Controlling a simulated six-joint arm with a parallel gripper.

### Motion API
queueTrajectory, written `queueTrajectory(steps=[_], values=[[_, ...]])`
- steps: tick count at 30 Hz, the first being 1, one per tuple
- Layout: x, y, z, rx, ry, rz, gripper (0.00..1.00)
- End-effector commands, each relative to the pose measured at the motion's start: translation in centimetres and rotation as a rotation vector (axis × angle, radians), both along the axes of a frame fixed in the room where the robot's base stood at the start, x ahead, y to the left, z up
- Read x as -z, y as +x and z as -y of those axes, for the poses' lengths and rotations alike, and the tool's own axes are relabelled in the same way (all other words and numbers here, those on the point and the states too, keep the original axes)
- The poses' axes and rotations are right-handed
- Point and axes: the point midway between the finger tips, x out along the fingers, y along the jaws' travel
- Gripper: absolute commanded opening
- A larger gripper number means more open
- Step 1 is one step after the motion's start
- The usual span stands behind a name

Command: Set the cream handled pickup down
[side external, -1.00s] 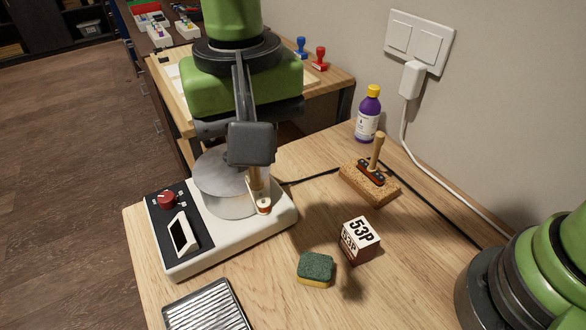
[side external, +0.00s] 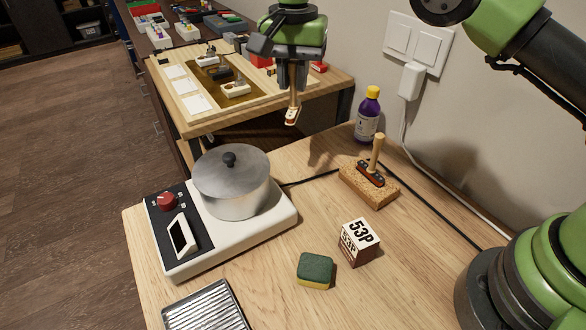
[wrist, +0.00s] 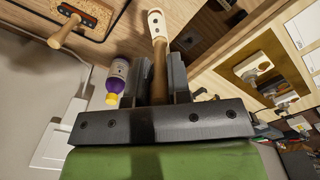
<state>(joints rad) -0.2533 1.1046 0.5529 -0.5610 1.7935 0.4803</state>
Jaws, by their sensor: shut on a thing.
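The cream handled pickup (side external: 291,117) hangs below my gripper (side external: 292,88) in the side view, held upright by its wooden handle. In the wrist view the cream pickup (wrist: 157,22) shows beyond the closed jaws, with the handle (wrist: 159,72) between them. The pickup is in the air near the front edge of the back bench, clear of any surface. On the back bench (side external: 205,127) a brown panel (side external: 207,81) carries light and dark pickups. Part of that bench is hidden behind my gripper.
A hot plate with a lidded pot (side external: 232,185) stands front left. A dark handled pickup stands on a cork block (side external: 368,187), near a purple bottle (side external: 368,115). A sponge (side external: 315,270), a 53P block (side external: 358,242) and a ribbed tray (side external: 205,308) are in front. White cards (side external: 185,88) lie left of the brown panel.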

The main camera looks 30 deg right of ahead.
Motion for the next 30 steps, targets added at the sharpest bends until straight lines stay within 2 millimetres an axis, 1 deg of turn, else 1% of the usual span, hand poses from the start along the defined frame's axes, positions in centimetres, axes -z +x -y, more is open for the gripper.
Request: queueTrajectory(steps=[3, 6, 10, 15, 18, 25, 30], values=[[0.9, -0.1, 0.0, 0.0, 0.001, 0.0, 0.0], [2.3, -0.1, 0.0, -0.001, 0.001, -0.002, 0.0], [3.6, -0.1, -0.1, -0.001, 0.001, -0.001, 0.0], [6.9, -0.1, -0.1, 0.0, 0.001, -0.004, 0.0], [8.6, -0.1, -0.1, 0.0, 0.001, -0.001, 0.0], [10.6, -0.1, -0.1, 0.001, 0.001, 0.001, 0.0], [13.1, -0.1, -0.1, 0.002, 0.0, 0.0, 0.0]])
